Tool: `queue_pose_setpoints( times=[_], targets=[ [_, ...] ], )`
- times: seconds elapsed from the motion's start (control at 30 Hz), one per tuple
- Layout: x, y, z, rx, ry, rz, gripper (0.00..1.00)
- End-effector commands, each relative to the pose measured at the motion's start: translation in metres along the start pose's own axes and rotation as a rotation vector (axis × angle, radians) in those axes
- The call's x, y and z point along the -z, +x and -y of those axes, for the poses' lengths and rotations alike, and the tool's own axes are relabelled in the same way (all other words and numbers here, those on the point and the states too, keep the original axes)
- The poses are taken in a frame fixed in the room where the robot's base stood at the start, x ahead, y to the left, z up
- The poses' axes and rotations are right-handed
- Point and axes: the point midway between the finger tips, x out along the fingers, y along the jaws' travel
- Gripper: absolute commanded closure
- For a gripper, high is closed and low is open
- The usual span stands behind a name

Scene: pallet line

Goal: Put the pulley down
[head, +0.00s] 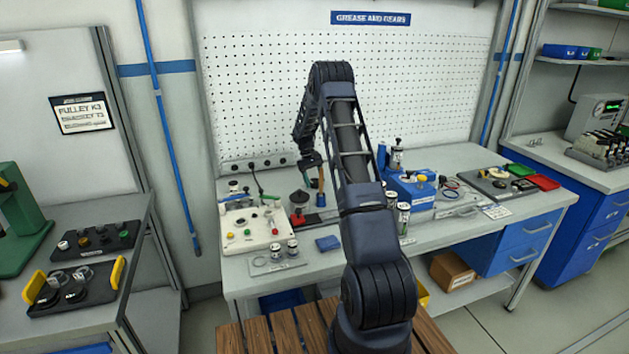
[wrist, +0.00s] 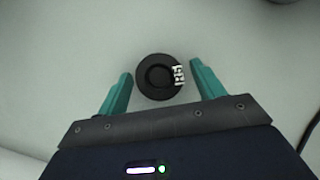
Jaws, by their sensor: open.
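The pulley (wrist: 155,80), a black disc with a raised rim and a white printed label on its right side, shows in the wrist view on a plain pale surface. My gripper (wrist: 160,72) is open, with one teal finger to the left of the pulley and one to the right. Gaps show between both fingers and the pulley. I cannot tell its exact height over the surface. In the head view my gripper (head: 311,160) hangs above the rear part of the grey workbench (head: 345,255). I cannot make out the pulley there.
A black tray (head: 72,288) with yellow handles holds round black parts on the left table.

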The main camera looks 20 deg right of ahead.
Motion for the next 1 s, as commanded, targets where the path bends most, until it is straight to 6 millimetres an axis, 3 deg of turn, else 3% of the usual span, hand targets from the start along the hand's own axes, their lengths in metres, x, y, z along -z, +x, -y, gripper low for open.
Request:
queue_pose_setpoints(
  times=[0.17,0.6,1.0],
  targets=[
    [0.000,-0.013,0.000,-0.001,0.000,-0.002,0.32],
    [-0.001,-0.093,0.000,-0.001,0.000,-0.002,0.32],
    [-0.009,-0.132,0.004,-0.004,0.005,-0.012,0.32]
  ],
)
